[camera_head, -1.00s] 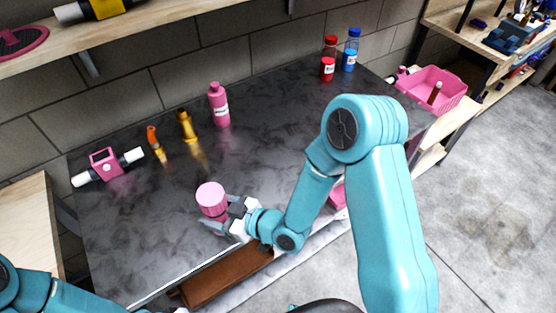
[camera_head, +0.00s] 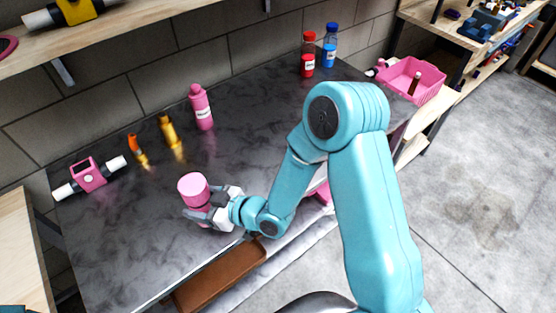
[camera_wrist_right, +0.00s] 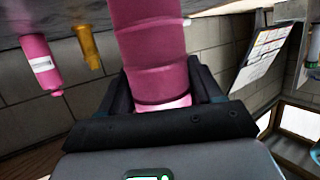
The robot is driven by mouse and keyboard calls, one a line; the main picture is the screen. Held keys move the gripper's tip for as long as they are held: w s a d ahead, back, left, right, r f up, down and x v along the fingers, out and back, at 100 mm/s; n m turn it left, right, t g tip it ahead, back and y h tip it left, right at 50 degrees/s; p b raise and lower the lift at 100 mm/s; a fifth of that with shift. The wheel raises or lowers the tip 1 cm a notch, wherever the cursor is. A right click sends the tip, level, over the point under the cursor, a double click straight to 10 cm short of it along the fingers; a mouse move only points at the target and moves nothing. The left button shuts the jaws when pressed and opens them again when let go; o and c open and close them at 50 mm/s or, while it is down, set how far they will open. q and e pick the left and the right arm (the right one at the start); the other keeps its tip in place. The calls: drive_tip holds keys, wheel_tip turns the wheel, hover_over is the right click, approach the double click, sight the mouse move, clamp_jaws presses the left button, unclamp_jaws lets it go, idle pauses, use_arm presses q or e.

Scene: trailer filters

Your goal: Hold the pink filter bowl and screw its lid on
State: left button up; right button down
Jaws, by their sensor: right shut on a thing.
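A pink cylinder, the filter bowl (camera_head: 203,207), stands upright on the dark bench top in the head view. A paler pink round cap, which looks like its lid (camera_head: 193,185), sits on top; I cannot tell how tightly it is seated. My right gripper (camera_head: 207,214) comes in from the right and is shut on the cylinder below this cap. In the right wrist view the ringed pink cylinder (camera_wrist_right: 150,50) stands between the dark jaws (camera_wrist_right: 160,100). Its far side is hidden. My left gripper is out of view.
A pink block with white pipe ends (camera_head: 88,175), an orange-tipped fitting (camera_head: 137,150), a gold fitting (camera_head: 171,132) and a pink bottle (camera_head: 201,107) stand behind. Red (camera_head: 308,55) and blue (camera_head: 330,46) bottles are farther back. A pink basket (camera_head: 412,80) is at right. Bench left of the bowl is clear.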

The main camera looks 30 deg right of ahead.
drive_tip(key=w+d+r+m+t+h+b, duration=0.1)
drive_tip(key=w+d+r+m+h, duration=0.1)
drive_tip(key=d+r, duration=0.3)
drive_tip(key=w+d+r+m+t+h+b, duration=0.1)
drive_tip(key=d+r, duration=0.5)
drive_tip(key=d, duration=0.8)
drive_tip(key=w+d+r+m+h+b, duration=0.3)
drive_tip(key=w+d+r+m+h, duration=0.2)
drive_tip(key=d, duration=0.4)
drive_tip(key=shift+d+r+t+h, duration=0.3)
drive_tip(key=shift+r+t+h, duration=0.15)
drive_tip(key=shift+h, duration=0.35)
wheel_tip(320, 180, down, 16)
drive_tip(key=shift+f, duration=0.1)
drive_tip(key=shift+w+f, duration=0.1)
drive_tip(key=shift+f, duration=1.9)
